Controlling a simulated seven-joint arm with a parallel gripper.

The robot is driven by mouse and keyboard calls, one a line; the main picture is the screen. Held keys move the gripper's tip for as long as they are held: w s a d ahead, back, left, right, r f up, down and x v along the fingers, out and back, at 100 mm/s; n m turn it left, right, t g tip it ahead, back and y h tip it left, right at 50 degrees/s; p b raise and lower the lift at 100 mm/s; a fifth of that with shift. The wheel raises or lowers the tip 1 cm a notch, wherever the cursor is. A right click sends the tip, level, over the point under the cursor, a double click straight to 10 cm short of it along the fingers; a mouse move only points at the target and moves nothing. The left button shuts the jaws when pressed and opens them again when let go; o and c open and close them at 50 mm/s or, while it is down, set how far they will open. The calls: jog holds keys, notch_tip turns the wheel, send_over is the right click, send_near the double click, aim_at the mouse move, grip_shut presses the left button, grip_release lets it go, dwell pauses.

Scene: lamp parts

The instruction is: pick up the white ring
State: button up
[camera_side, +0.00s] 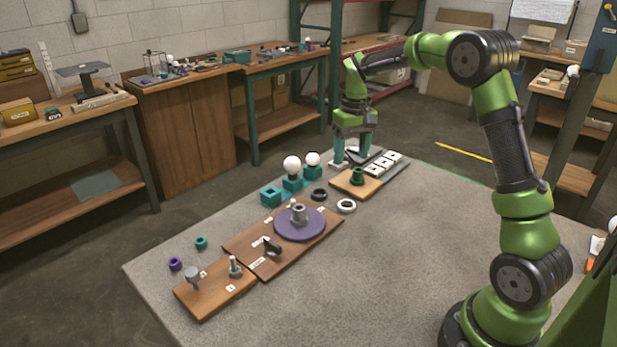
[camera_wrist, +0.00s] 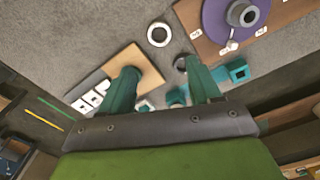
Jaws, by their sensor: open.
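The white ring (camera_side: 346,206) lies flat on the grey table, in front of a small wooden board and right of a black ring (camera_side: 319,195). In the wrist view the white ring (camera_wrist: 158,34) is whole and unobstructed, beyond the fingertips and between their lines. My gripper (camera_side: 353,160) is above the table's far part, behind the white ring and apart from it. In the wrist view my gripper (camera_wrist: 160,68) has its two green fingers spread with nothing between them. The right finger partly hides the black ring there.
Teal holders with white bulbs (camera_side: 292,165) are at the left. A purple disc (camera_side: 300,224) sits on a larger board (camera_side: 236,249) nearer the front. The table's right side is clear.

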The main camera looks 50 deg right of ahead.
jog(key=shift+n, duration=0.3)
jog(key=f, duration=1.5)
jog(key=shift+w+d+f, duration=0.15)
jog(key=shift+w+f, duration=0.1)
jog(key=c, duration=0.8)
jog(key=shift+r, duration=0.1)
